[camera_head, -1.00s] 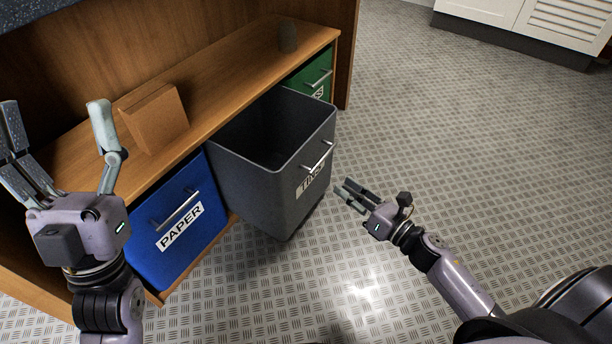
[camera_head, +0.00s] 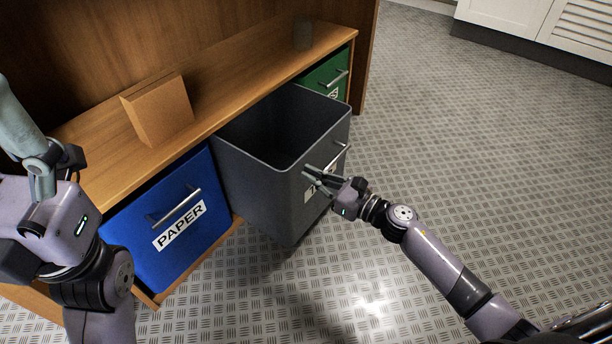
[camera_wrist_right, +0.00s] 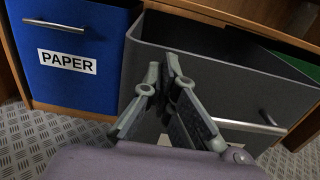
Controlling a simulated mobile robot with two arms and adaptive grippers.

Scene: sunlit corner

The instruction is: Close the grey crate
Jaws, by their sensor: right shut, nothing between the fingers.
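The grey crate (camera_head: 283,185) is pulled well out of the wooden cabinet, its open top showing an empty-looking dark inside. It has a metal bar handle (camera_head: 336,158) and a white label, partly hidden behind my right gripper (camera_head: 309,174). That gripper is shut and empty, its fingertips at the crate's front face, left of the handle. In the right wrist view the crate (camera_wrist_right: 225,75) fills the middle and right behind the fingers. I cannot tell whether they touch it. My left gripper (camera_head: 30,165) is at the left edge, partly cut off, away from the crate.
A blue PAPER crate (camera_head: 160,225) sits shut in the cabinet to the left, and a green crate (camera_head: 328,74) to the right. A brown box (camera_head: 157,110) and a dark cylinder (camera_head: 303,33) stand on the cabinet top. The metal floor in front is clear.

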